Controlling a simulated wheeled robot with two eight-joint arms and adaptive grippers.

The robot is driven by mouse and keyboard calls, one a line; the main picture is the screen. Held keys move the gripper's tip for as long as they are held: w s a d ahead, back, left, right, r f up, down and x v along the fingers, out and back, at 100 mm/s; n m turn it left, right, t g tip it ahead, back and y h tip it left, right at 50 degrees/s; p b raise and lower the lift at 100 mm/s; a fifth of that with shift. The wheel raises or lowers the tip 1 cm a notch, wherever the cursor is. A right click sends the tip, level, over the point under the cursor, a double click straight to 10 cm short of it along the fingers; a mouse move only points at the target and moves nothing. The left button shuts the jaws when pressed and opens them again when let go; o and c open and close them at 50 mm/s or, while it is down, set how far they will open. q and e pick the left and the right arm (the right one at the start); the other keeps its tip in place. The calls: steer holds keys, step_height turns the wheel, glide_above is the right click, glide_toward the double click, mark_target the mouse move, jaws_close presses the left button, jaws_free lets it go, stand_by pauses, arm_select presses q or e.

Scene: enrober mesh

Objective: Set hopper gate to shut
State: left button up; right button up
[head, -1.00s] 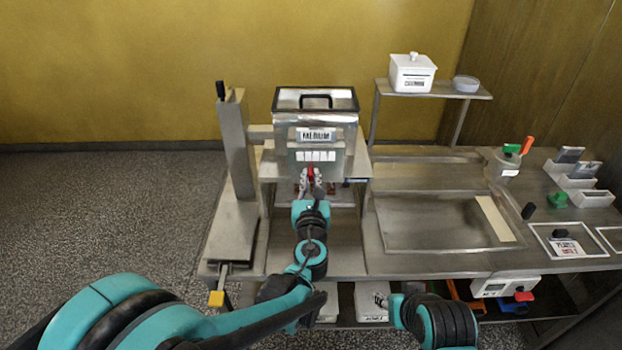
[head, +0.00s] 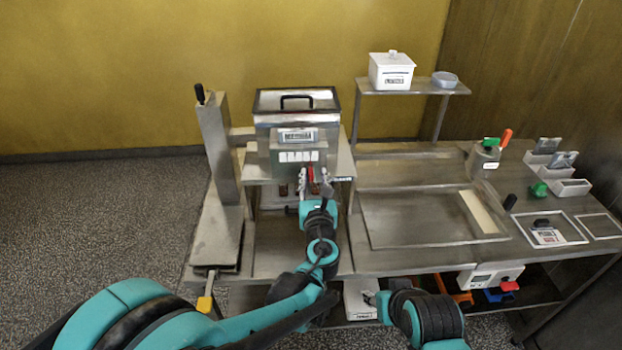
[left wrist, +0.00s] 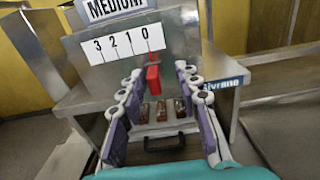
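The hopper (head: 297,135) is a metal box with a black-handled lid and a MEDIUM label. Its front carries a white scale reading 3 2 1 0, clear in the left wrist view (left wrist: 122,42). The red gate handle (left wrist: 153,76) hangs below the scale, under the 0 at its right end; it also shows in the head view (head: 311,181). My left gripper (head: 313,184) is open in front of the hopper, its fingers on either side of the handle with gaps visible. My right gripper (head: 371,298) is low by the bench front; its fingers are too small to read.
Brown bars (left wrist: 160,111) lie below the hopper outlet. A metal column (head: 219,160) stands left of the hopper. An empty tray (head: 400,238) lies right of it. A shelf (head: 425,87) holds a white lidded box (head: 391,71).

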arm_select(q)
steer(key=shift+s+a, duration=0.1)
steer(key=s, duration=1.2)
steer(key=shift+w, duration=0.1)
steer(key=s+a+f+n+g+y, duration=0.2)
steer(key=a+f+n+g, duration=0.1)
steer(key=a+n, duration=0.55)
steer(key=s+a+f+n+g+y, duration=0.1)
steer(key=a+f+n+g+y, duration=0.15)
steer(key=a+n, duration=0.65)
steer(key=s+a+f+n+g+h, duration=0.2)
steer(key=s+n, duration=0.4)
steer(key=n, duration=0.3)
steer(key=s+a+f+n+g+h, duration=0.2)
steer(key=s+a+n+g, duration=0.1)
steer(key=s+n, duration=0.4)
steer(key=shift+f+n, duration=0.3)
steer(key=shift+n, duration=0.95)
